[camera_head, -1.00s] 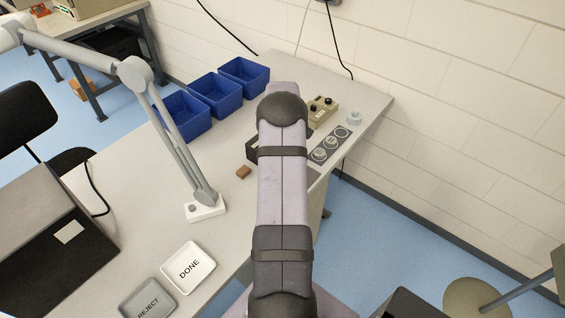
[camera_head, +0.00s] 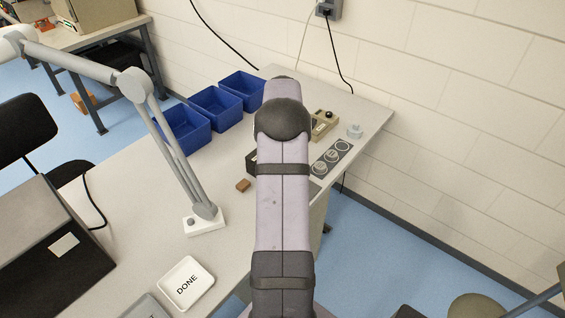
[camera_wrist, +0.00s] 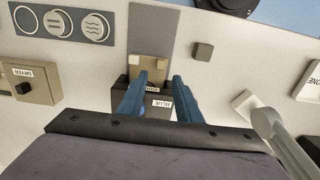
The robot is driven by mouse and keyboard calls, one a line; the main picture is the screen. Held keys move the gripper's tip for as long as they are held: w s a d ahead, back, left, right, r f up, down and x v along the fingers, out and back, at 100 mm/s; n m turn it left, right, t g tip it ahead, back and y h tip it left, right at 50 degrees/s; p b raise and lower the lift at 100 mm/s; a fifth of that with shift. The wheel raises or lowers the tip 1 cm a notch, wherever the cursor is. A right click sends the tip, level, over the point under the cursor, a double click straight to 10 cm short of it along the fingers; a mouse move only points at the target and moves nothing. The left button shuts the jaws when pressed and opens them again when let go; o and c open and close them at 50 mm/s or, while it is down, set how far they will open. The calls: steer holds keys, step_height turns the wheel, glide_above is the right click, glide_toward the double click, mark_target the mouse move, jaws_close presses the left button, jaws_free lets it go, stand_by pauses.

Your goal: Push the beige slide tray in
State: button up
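In the wrist view the beige slide tray (camera_wrist: 148,68) sticks out from the dark press body (camera_wrist: 128,100), which carries a "BLUE" label. The tray lies over a grey strip on the table. My gripper (camera_wrist: 160,76) has two blue fingers, spread apart, with their tips near the tray's lower part. I cannot tell whether they touch it. Nothing shows held between them. In the head view my arm hides the tray and most of the press; only a dark corner of the press (camera_head: 251,161) shows.
A small brown block (camera_head: 243,185) lies left of the press. A beige "DRYER" box (camera_wrist: 30,82) and a dial panel (camera_head: 332,158) stand to the other side. Blue bins (camera_head: 185,130), a lamp base (camera_head: 204,222) and a DONE tray (camera_head: 187,304) are also on the table (camera_head: 130,200).

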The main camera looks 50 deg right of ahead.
step_height(320, 180, up, 7)
steer(key=p, duration=0.6)
stand_by(0.5)
stand_by(0.4)
